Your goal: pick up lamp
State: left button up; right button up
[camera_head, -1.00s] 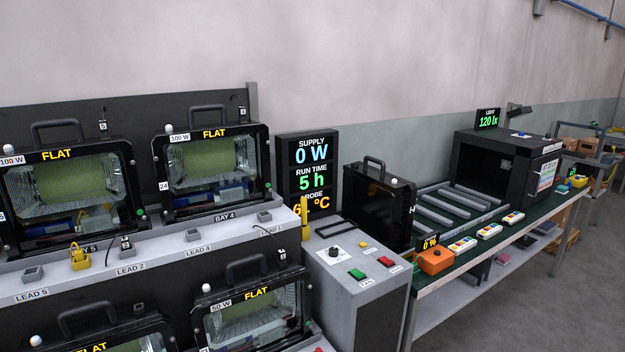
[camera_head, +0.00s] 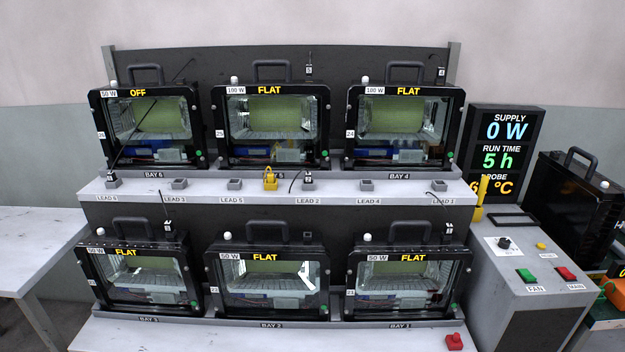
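Several black floodlight lamps with carry handles and glass fronts stand in two rows on a rack. In the top row are a lamp marked OFF, 50 W (camera_head: 152,128), a lamp marked FLAT, 100 W (camera_head: 270,128) and another marked FLAT, 100 W (camera_head: 404,128) at bay 4. In the bottom row are three lamps marked FLAT, at bay 3 (camera_head: 145,275), bay 2 (camera_head: 268,277) and bay 1 (camera_head: 407,277). Which lamp the task means cannot be told. Neither of my grippers shows in the head view.
A grey shelf (camera_head: 330,190) with lead sockets runs between the rows. A display (camera_head: 504,150) reads SUPPLY 0 W, RUN TIME 5 h. A control cabinet (camera_head: 530,265) with a green button (camera_head: 525,275) stands right. A white table (camera_head: 35,240) is at left.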

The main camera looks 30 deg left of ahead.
aim_at(284, 275)
jog(key=u, duration=1.35)
